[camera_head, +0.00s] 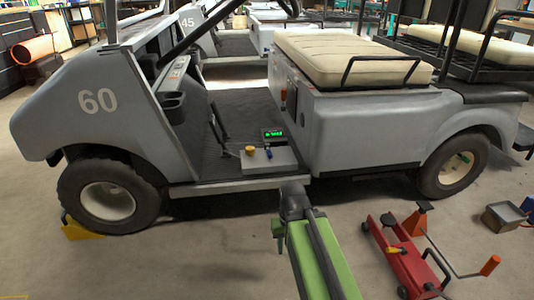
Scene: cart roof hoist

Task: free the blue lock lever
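A small blue lever (268,153), which I take for the lock lever, stands on a light grey box (268,162) on the floor of the grey cart (350,125) marked 60. A yellow knob (250,150) is just left of it, and a small unit with a green display (272,134) is behind it. My green arm reaches up from the bottom of the picture. Its dark end, my gripper (293,188), is at the cart's sill, below and right of the blue lever and apart from it in the picture. Its fingers cannot be made out.
The beige seat (345,58) and its base rise right of the lever. A dark pedal lever (218,128) stands to its left. A red floor jack (405,260) with an orange handle lies right of my arm. A yellow chock (80,229) is at the front wheel. Floor at left is clear.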

